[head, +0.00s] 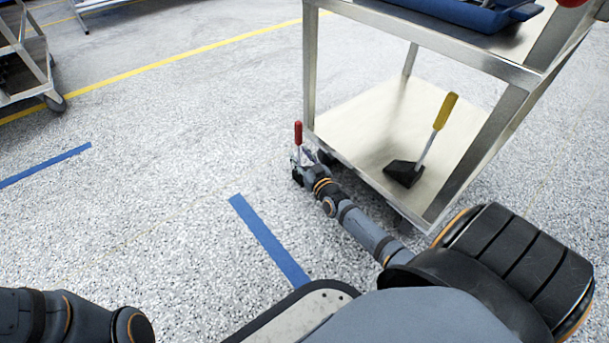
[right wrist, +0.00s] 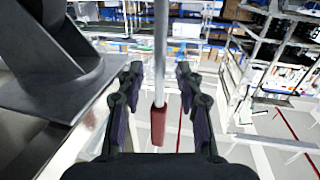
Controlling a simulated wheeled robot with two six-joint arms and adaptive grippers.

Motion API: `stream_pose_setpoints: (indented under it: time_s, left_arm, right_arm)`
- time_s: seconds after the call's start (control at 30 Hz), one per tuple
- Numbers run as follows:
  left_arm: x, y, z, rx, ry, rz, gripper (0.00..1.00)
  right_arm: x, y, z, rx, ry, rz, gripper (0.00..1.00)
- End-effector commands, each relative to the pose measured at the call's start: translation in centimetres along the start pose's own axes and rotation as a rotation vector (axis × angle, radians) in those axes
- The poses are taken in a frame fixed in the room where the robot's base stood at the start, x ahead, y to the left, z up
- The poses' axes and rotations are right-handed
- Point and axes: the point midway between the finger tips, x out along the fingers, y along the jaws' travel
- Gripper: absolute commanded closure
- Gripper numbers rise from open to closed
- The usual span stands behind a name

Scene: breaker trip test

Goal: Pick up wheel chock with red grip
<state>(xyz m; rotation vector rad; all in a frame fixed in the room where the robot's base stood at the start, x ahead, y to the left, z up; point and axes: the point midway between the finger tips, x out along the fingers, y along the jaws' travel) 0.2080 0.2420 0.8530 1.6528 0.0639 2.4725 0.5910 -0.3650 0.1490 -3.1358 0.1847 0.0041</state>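The wheel chock's red grip (head: 298,132) stands upright by the near left corner of the cart in the head view. Its base is mostly hidden behind my right gripper (head: 303,158). In the right wrist view the red grip (right wrist: 158,124) and its thin grey rod (right wrist: 161,50) lie between the two fingers of my right gripper (right wrist: 158,75). The fingers are spread, with a gap on both sides of the rod. My left arm shows at the bottom left of the head view, but its gripper is out of view.
A metal cart (head: 309,75) stands beside the chock. Its lower shelf (head: 350,112) holds a black chock with a yellow grip (head: 445,111); a blue tray (head: 465,12) is on top. A large grey shape (right wrist: 55,80) is close to the right wrist camera. Open floor lies left.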

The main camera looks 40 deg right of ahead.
Motion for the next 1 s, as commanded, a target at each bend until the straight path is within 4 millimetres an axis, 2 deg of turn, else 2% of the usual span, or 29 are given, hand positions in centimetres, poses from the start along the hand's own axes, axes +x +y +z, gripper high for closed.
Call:
stream_pose_setpoints:
  time_s: [0.03, 0.1, 0.33, 0.6, 1.0]
  left_arm:
    - [-0.7, -0.1, -0.29, 0.001, 0.0, 0.0, 0.6]
    - [-0.78, -0.11, -0.33, 0.001, 0.0, 0.0, 0.6]
    - [-0.58, -0.08, -0.26, 0.001, 0.0, 0.0, 0.6]
    - [-0.56, -0.07, -0.28, 0.001, 0.001, 0.0, 0.6]
    - [-0.52, -0.06, -0.27, 0.0, 0.001, 0.0, 0.6]
  right_arm:
    - [0.68, 0.01, 0.16, 0.001, 0.005, 0.0, 0.64]
    - [1.13, 0.0, -0.02, 0.0, 0.003, 0.0, 0.64]
    - [1.21, 0.0, -0.23, 0.0, 0.001, -0.001, 0.65]
    - [1.19, 0.0, -0.22, 0.0, 0.001, -0.001, 1.0]
    - [1.28, -0.03, -0.58, -0.001, 0.009, -0.001, 1.0]
